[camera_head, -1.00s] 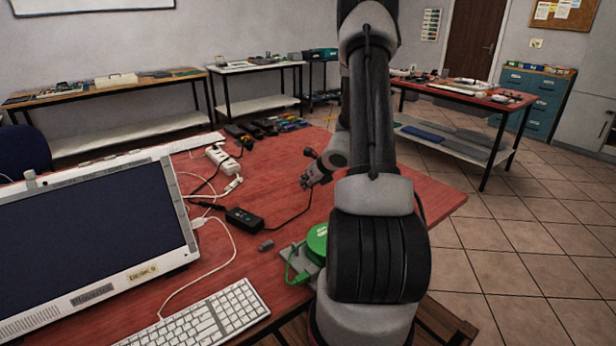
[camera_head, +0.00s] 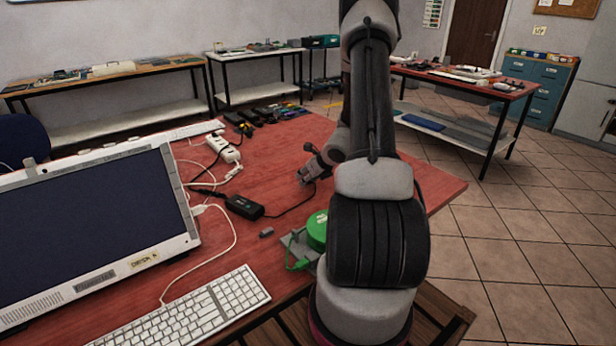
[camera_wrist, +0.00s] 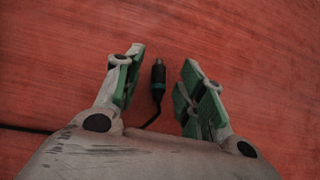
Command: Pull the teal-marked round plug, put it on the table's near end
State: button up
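The round plug (camera_wrist: 158,75) shows in the wrist view as a dark cylinder with a small teal band, on or just above the red table (camera_wrist: 250,50). Its black cable runs back under my gripper. My gripper (camera_wrist: 160,66) is open, with one green-padded finger on each side of the plug, apart from it. In the head view my gripper (camera_head: 306,176) is low over the red table, right of the black adapter box (camera_head: 244,207). A black cable runs from that box toward my gripper. The plug itself cannot be made out in the head view.
A white power strip (camera_head: 223,149), a monitor (camera_head: 90,235) and a keyboard (camera_head: 190,318) occupy the table's left side. A green round thing (camera_head: 317,230) on a grey plate and a small grey block (camera_head: 267,232) lie nearer. Bare tabletop lies behind my gripper.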

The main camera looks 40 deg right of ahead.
jog(key=v, duration=1.2)
